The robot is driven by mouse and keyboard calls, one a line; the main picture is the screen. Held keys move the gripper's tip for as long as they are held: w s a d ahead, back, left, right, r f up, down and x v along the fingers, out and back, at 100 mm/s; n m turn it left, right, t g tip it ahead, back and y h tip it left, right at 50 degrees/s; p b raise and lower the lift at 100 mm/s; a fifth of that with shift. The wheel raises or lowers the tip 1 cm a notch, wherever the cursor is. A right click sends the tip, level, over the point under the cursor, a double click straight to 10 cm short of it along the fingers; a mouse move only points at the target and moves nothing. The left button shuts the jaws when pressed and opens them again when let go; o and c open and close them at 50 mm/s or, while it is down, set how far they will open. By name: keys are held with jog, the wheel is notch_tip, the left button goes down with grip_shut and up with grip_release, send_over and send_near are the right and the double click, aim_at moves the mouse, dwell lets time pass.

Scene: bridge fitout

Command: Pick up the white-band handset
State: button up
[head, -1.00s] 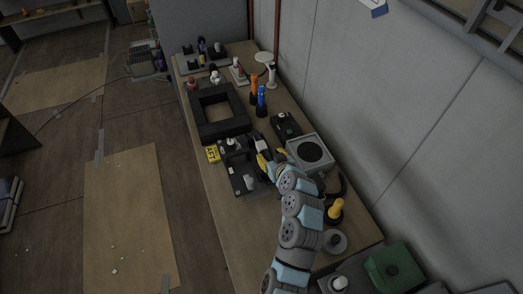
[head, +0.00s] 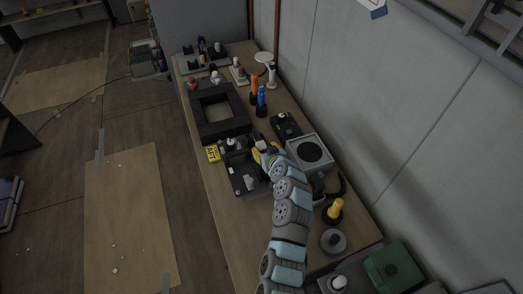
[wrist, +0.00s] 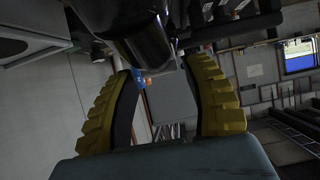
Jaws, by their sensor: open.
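My gripper (head: 262,150) is over the middle of the bench, beside the black box unit (head: 238,170). In the wrist view its yellow ribbed fingers (wrist: 165,95) stand wide apart with nothing clasped between them. A dark glossy rounded body (wrist: 142,35) shows close by, just past the fingertips at the top of that view. I cannot tell whether it is the white-band handset, and no white band shows clearly on it. Small white parts show on the black unit in the head view, but the handset cannot be made out for certain; my arm hides part of this area.
A grey speaker box (head: 310,151) stands right of my gripper. Blue (head: 261,104) and orange (head: 254,88) upright cylinders and a black square frame (head: 219,108) are farther back. A yellow-topped knob (head: 335,209) stands front right. The bench's front left is bare.

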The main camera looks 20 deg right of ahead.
aim_at(263, 148)
jog(key=shift+x, duration=0.95)
jog(key=shift+w+f, duration=0.2)
jog(key=shift+w, duration=0.15)
jog(key=shift+w+f, duration=0.2)
grip_shut()
